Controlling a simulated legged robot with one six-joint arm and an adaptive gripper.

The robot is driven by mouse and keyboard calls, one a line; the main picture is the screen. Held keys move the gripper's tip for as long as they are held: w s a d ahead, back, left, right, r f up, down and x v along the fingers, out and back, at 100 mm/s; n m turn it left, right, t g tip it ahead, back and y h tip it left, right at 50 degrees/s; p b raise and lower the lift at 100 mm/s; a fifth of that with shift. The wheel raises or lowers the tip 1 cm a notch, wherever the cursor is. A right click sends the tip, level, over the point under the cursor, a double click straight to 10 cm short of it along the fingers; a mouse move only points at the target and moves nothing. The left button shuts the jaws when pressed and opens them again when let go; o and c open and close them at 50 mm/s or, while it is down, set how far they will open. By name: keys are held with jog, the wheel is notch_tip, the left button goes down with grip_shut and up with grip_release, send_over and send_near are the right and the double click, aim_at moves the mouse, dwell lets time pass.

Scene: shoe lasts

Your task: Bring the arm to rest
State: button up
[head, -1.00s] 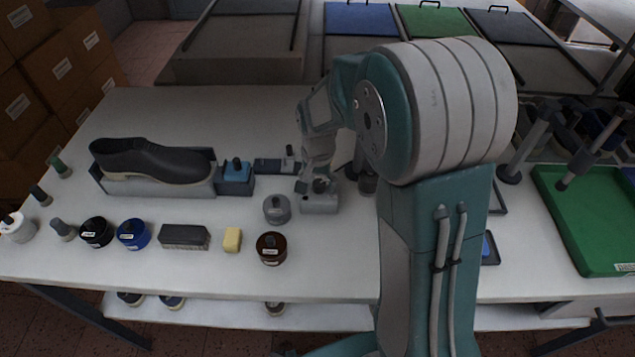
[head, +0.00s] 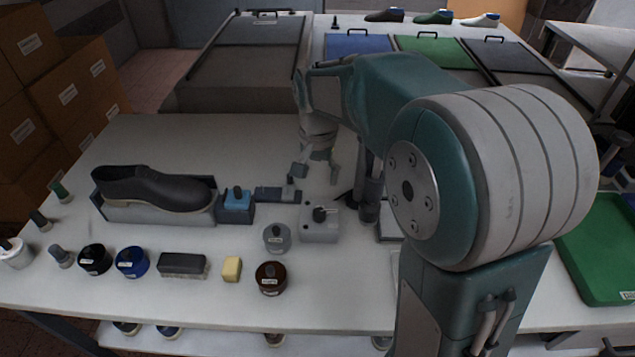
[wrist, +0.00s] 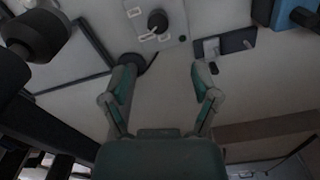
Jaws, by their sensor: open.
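My arm reaches over the white table (head: 150,140) in the head view, its large joint filling the right middle. My gripper (head: 317,174) hangs fingers down behind the grey box with a black knob (head: 320,224), apart from it. In the wrist view my gripper (wrist: 160,85) has its two fingers spread wide, with nothing between them but the white tabletop. The grey box (wrist: 157,25) shows beyond the fingers there, with its knob and pale labels.
A black shoe (head: 153,187) lies in a grey holder at the left. Jars, a brush (head: 183,265) and a yellow block (head: 232,269) line the front. A dark post (head: 370,190) stands close right of my gripper. A green tray (head: 605,250) is at the right.

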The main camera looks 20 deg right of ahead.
dwell(0.4)
jog(key=s+r+n+t, duration=0.2)
jog(key=s+r+n, duration=0.1)
jog(key=s, duration=0.7)
jog(key=s+r+n+t, duration=0.2)
jog(key=s+n+t, duration=0.1)
jog(key=s, duration=0.8)
jog(key=shift+r+n+t, duration=0.3)
jog(key=shift+r, duration=0.1)
